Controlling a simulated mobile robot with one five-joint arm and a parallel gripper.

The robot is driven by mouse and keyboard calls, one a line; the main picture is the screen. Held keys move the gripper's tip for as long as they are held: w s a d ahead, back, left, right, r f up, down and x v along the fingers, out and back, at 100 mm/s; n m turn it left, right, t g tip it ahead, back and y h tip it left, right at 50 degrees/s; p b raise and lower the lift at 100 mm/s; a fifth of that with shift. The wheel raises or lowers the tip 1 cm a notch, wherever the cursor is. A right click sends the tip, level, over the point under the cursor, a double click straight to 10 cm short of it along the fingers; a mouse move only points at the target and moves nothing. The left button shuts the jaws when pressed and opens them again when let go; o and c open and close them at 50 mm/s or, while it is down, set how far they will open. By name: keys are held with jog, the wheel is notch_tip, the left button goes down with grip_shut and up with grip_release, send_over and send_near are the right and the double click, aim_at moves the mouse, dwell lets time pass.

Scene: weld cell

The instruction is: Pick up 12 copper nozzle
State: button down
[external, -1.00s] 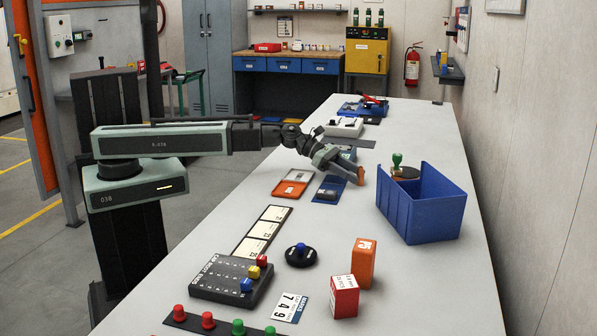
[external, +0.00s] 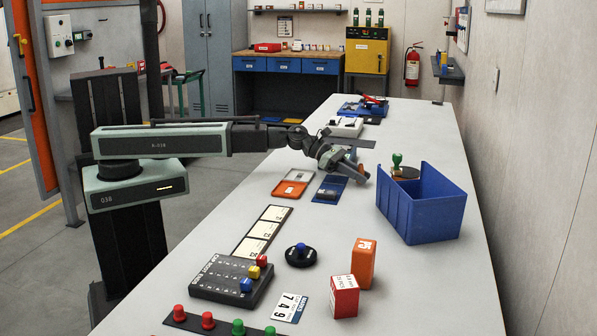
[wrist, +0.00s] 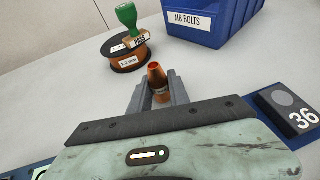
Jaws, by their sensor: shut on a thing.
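A copper nozzle (wrist: 157,82), tapered with an open round top, stands between the two grey fingers of my gripper (wrist: 158,98) in the wrist view. The fingers are shut on its lower body. In the external view my gripper (external: 357,170) is low over the far middle of the table, right of the blue mat. The nozzle cannot be made out there; the gripper seems to hide it.
A blue M8 bolts bin (external: 425,210) stands to the right. A copper-coloured spool (wrist: 126,55) with a green-handled stamp (wrist: 127,18) is beyond the gripper. A dark block marked 36 (wrist: 291,108) lies right. An orange tray (external: 290,188) and blue mat (external: 328,192) lie nearer.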

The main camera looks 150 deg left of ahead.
notch_tip(320, 180, up, 9)
jog(key=p, duration=0.8)
jog(key=shift+r, duration=0.2)
jog(key=shift+f, duration=0.1)
